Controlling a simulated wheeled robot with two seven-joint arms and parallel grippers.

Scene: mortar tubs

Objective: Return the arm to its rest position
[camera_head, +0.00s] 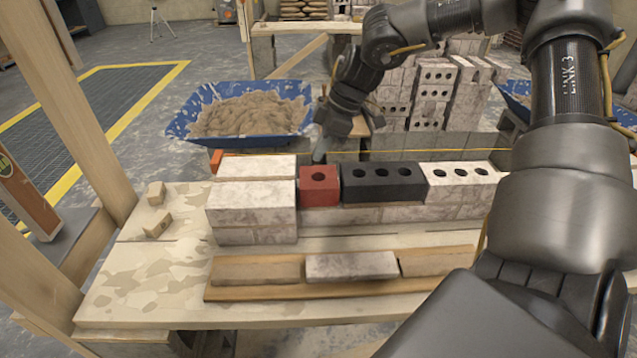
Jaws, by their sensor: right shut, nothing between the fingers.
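My right arm (563,185) enters from the right, bends over the top right and reaches back down towards the middle. My right gripper (318,155) points downward just behind the brick wall, above the red brick (319,186), and is shut with nothing in it. Its fingertips look close to the wall's back edge; whether they touch anything is hard to tell. My left gripper is outside the view.
The wall holds white bricks (252,200), a dark brick (382,182) and a white holed brick (458,177). A blue mortar tub (187,128) stands behind left. Loose bricks lie on a board (232,292) in front. Stacked blocks (430,95) stand behind right. The table's left part is mostly clear.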

